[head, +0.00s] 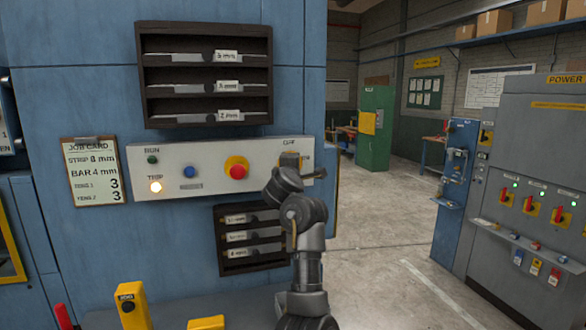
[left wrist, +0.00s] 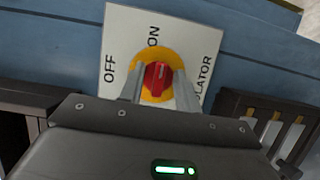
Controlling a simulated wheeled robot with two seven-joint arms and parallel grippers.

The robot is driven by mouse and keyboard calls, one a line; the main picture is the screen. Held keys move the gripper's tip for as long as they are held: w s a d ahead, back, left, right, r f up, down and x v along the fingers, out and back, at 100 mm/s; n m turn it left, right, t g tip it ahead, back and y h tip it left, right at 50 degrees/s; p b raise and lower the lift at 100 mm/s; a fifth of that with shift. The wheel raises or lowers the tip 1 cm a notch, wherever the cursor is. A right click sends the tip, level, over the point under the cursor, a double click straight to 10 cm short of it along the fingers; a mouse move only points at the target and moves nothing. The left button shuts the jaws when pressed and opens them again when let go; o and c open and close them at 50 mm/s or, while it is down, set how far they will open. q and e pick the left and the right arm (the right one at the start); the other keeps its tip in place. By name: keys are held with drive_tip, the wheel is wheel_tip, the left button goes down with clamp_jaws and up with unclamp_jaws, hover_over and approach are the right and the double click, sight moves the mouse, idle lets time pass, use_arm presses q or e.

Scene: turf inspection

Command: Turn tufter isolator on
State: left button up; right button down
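The isolator has a red knob (left wrist: 157,76) on a yellow disc, on a white plate (left wrist: 122,45) marked OFF at the left and ON above in the left wrist view. A pale mark on the knob shows on its ON side, but its exact angle is hard to read. My left gripper (left wrist: 159,80) has one finger on each side of the knob, close against it. In the head view my left gripper (head: 290,162) covers the isolator at the right end of the grey control panel (head: 210,158). My right gripper is in neither view.
The panel also has a lit TRIP lamp (head: 155,187), a blue button (head: 190,172) and a red emergency stop (head: 237,170). Dark racks sit above (head: 205,72) and below (head: 224,212). A job card (head: 95,172) hangs at the left. Open floor (head: 390,240) lies to the right.

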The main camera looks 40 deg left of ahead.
use_arm(q)
drive_tip(key=p+v, duration=0.1)
drive_tip(key=v, duration=1)
drive_tip(key=shift+a, duration=0.1)
idle(0.4)
